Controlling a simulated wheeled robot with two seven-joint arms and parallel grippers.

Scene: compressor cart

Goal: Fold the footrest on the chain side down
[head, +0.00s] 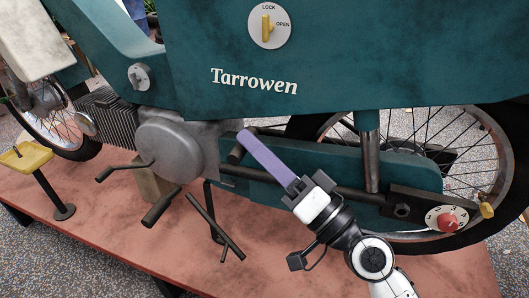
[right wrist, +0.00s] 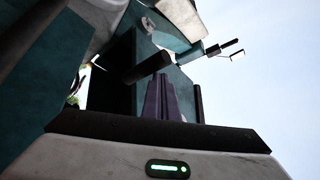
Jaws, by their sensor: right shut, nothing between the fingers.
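A teal motorcycle (head: 325,55) lettered "Tarrowen" stands on a reddish platform, with its long teal chain cover (head: 345,160) facing me. My right gripper (head: 244,136) has long purple fingers, shut and empty. Their tips are beside a short dark peg (head: 236,154), apparently a footrest, partly hidden behind them; contact cannot be told. In the right wrist view the purple fingers (right wrist: 164,84) point toward the bike, with a dark peg (right wrist: 147,67) just beyond and left of them. Another dark peg (head: 161,206) sticks out lower left, below the round engine cover. My left gripper is not in view.
A stand-like dark bar (head: 216,228) is under the bike. A bent lever (head: 121,169) juts out left of the engine cover (head: 170,150). A yellow-topped post (head: 27,156) stands at left. A red dial (head: 447,219) is by the rear wheel. The platform's front (head: 110,222) is mostly clear.

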